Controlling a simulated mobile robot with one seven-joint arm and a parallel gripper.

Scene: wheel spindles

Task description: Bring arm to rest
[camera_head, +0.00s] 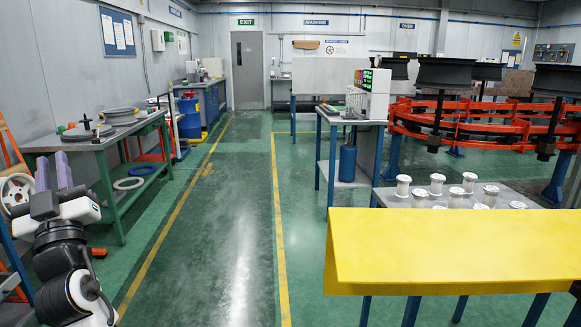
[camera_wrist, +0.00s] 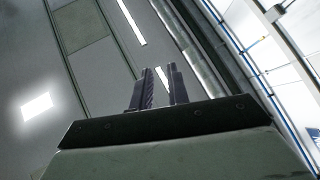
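My gripper (camera_head: 53,170) is at the far left of the head view, with its two purple-grey fingers pointing up. In the wrist view the fingers (camera_wrist: 161,86) stand apart with a clear gap and nothing between them. My arm is folded upward at the lower left, to the left of the yellow floor line. White wheel spindles (camera_head: 437,184) stand upright on a grey table (camera_head: 388,197) at the right, far from my gripper. The yellow panel hides part of that table.
A yellow panel (camera_head: 455,250) fills the lower right. A green workbench (camera_head: 105,142) with round parts stands at the left, close beyond my gripper. Orange conveyor framing (camera_head: 480,118) is at the right. The green floor aisle (camera_head: 235,200) is clear. The wrist view shows ceiling and lights.

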